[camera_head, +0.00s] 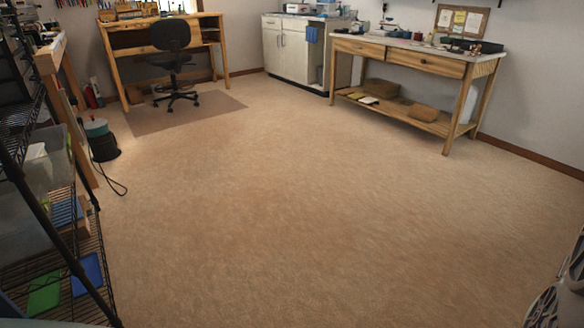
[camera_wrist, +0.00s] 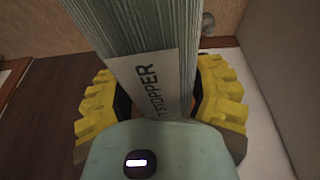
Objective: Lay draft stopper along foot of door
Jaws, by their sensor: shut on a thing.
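In the wrist view, my gripper (camera_wrist: 158,98), with yellow ridged finger pads, is shut on the draft stopper (camera_wrist: 140,28). The stopper is a long, grey-green, finely striped piece with a pale label that reads "STOPPER". It runs away from the gripper toward the top of the picture, and its far end is cut off. A dark brown flat panel (camera_wrist: 45,115) lies at the left of the wrist view; I cannot tell whether it is the door. No door shows for certain in the head view, and the stopper is not visible there.
In the head view, the tan floor (camera_head: 300,210) is wide and clear. A wire shelf (camera_head: 85,235) stands at left, near a dark canister (camera_head: 104,147) with a cable. A chair (camera_head: 172,60), a desk (camera_head: 118,52), a white cabinet (camera_head: 292,52) and a workbench (camera_head: 425,62) line the back.

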